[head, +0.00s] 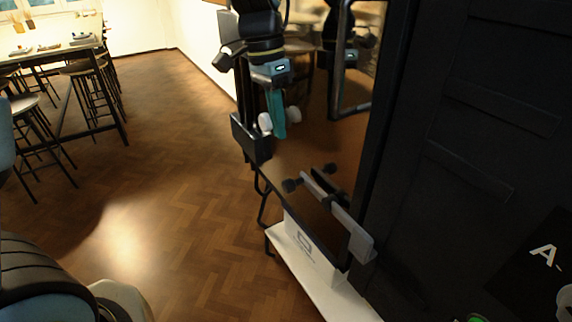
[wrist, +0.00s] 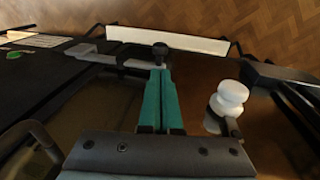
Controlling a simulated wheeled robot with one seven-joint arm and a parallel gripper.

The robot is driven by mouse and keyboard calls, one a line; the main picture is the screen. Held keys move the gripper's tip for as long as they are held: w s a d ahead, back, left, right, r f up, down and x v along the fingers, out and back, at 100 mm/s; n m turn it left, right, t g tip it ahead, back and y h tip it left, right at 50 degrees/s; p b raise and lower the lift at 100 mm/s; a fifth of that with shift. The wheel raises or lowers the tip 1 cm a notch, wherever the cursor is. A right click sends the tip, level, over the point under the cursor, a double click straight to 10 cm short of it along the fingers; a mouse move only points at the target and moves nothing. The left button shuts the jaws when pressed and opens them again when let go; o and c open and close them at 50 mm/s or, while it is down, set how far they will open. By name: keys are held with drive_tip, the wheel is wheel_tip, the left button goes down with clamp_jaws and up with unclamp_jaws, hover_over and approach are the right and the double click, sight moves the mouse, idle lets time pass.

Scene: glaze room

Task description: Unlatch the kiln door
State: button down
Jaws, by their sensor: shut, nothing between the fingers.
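The kiln door appears to be the glossy, mirror-like brown panel (head: 305,145) in a dark frame.
A white round knob (wrist: 230,97) stands close to the right of my fingers; it shows beside them in the head view (head: 265,123). A white ledge (head: 310,268) lies below the door. The dark wall (head: 470,130) is right. Wood floor (head: 165,170) is open left; stools (head: 85,75) stand beyond.

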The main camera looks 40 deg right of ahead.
sight(284, 181)
drive_tip(key=f, duration=0.3)
drive_tip(key=s+f+p, duration=0.1)
drive_tip(key=f, duration=0.2)
drive_tip(key=f+p, duration=0.1)
drive_tip(key=f, duration=0.3)
drive_tip(key=shift+s+d, duration=0.25)
drive_tip(key=shift+s, duration=0.05)
drive_tip(key=shift+f, duration=0.15)
drive_tip(key=shift+w+f+g+b, duration=0.25)
drive_tip(key=shift+f+g+b, duration=0.2)
drive_tip(key=shift+w+f+g+b, duration=0.2)
drive_tip(key=shift+f+g+b, duration=0.25)
drive_tip(key=shift+w+f+g+b, duration=0.15)
drive_tip(key=shift+f+g+b, duration=0.6)
drive_tip(key=shift+f+g, duration=0.05)
drive_tip(key=b+x, duration=0.7)
drive_tip(key=x, duration=0.4)
drive_tip(key=shift+s+a+f, duration=0.25)
drive_tip(key=shift+s+a, duration=0.1)
drive_tip(key=shift+a, duration=0.1)
